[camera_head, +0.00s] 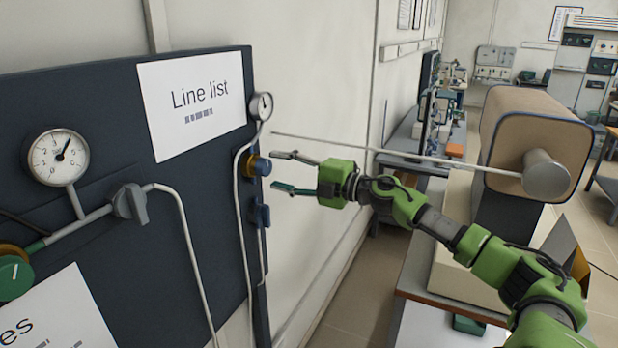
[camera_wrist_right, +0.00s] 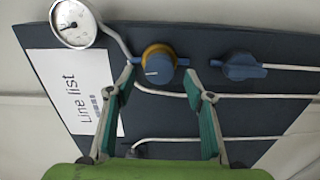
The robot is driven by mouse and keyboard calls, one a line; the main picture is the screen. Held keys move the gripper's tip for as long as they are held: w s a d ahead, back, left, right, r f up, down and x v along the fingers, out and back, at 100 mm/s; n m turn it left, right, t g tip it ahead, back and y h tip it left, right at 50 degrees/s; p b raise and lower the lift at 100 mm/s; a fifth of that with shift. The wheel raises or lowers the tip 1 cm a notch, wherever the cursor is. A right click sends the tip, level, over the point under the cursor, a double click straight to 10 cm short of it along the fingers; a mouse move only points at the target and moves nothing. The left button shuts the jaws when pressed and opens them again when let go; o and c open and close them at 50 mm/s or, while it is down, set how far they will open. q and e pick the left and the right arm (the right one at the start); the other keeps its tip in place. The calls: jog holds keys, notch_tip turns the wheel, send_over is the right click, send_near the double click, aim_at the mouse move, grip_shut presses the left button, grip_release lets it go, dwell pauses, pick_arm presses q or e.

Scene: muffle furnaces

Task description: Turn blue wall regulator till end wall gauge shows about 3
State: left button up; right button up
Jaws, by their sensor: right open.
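The blue wall regulator (camera_head: 263,167) with a yellow collar sits at the right edge of the dark panel. In the right wrist view the blue regulator (camera_wrist_right: 158,68) lies between my fingertips. The end wall gauge (camera_head: 262,106) is just above it; this round white gauge (camera_wrist_right: 74,22) is at upper left in the wrist view. Its needle shows, but the numbers are too small to read. My right gripper (camera_head: 274,170) is open, its fingers pointing at the regulator from the right; contact cannot be told. The wrist view shows the open jaws (camera_wrist_right: 158,74) empty. My left gripper is not in view.
A blue valve handle (camera_head: 261,214) is just below the regulator. A larger gauge (camera_head: 58,157), a grey valve (camera_head: 130,203) and a green knob (camera_head: 14,276) are on the panel's left. A tan furnace (camera_head: 535,130) with a long rod stands right, behind my arm.

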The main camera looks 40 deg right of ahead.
jog(key=v, duration=0.7)
jog(key=shift+s, duration=0.35)
jog(key=shift+d, duration=0.1)
dwell(1.3)
